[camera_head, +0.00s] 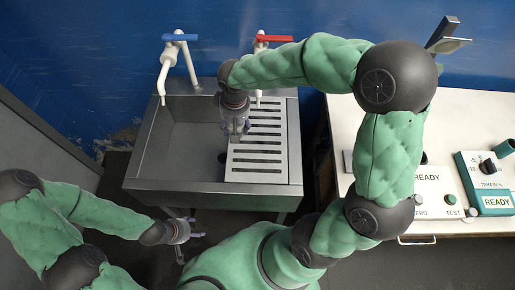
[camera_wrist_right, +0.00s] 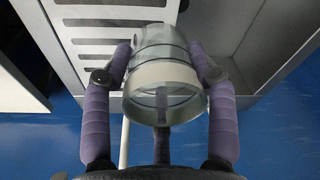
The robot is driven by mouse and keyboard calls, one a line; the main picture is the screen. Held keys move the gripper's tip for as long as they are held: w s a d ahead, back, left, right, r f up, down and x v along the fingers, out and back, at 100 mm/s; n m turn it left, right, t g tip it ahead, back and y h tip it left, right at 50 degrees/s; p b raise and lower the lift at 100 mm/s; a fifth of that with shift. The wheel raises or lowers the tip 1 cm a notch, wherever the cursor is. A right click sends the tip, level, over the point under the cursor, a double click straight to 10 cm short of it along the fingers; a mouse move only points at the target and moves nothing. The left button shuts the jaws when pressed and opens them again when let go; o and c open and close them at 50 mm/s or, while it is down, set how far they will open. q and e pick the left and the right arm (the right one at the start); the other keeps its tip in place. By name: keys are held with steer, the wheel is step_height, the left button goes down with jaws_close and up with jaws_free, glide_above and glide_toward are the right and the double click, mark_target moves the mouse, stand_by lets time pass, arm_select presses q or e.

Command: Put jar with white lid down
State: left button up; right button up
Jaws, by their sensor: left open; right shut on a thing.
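The jar with the white lid (camera_wrist_right: 163,88) is a clear, glassy cylinder. Its pale lid end faces the camera in the right wrist view. My right gripper (camera_wrist_right: 164,80) is shut on it, with one finger on each side. In the head view my right gripper (camera_head: 236,126) hangs over the sink, by the left edge of the slatted drainboard. The jar is hard to make out there, and I cannot tell whether its base touches anything. My left gripper (camera_head: 186,234) is open and empty in front of the sink, at its lower left.
The steel sink (camera_head: 150,160) has an open basin on the left and a slatted drainboard (camera_head: 257,177) on the right. A blue-handled tap (camera_head: 165,75) and a red-handled tap (camera_head: 262,45) stand behind. A white bench (camera_head: 470,115) with READY devices is at right.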

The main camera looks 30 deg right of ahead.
steer(key=s+r+n+b, duration=0.2)
steer(key=s, duration=1.4)
steer(key=w+d+f+b, duration=0.1)
steer(key=w+d+f, duration=0.1)
steer(key=w+f, duration=0.1)
steer(key=w+d+f+b, duration=0.1)
steer(key=w+f+b, duration=0.1)
steer(key=w, duration=0.2)
steer(key=w+d+f+b, duration=0.1)
steer(key=w+d+f, duration=0.1)
steer(key=w+f, duration=0.1)
steer(key=shift+w+d+f, duration=0.2)
steer(key=shift+w, duration=0.2)
steer(key=shift+w+d+f, duration=0.15)
steer(key=shift+w, duration=0.25)
steer(key=shift+w+d+f+b, duration=0.15)
steer(key=shift+w+f+b, duration=0.15)
steer(key=shift+f, duration=0.1)
steer(key=shift+w+f+b, duration=0.1)
steer(key=shift+f+b, duration=0.7)
steer(key=shift+f, duration=0.8)
steer(key=shift+f, duration=0.1)
steer(key=o, duration=1.3)
steer(key=shift+f, duration=0.1)
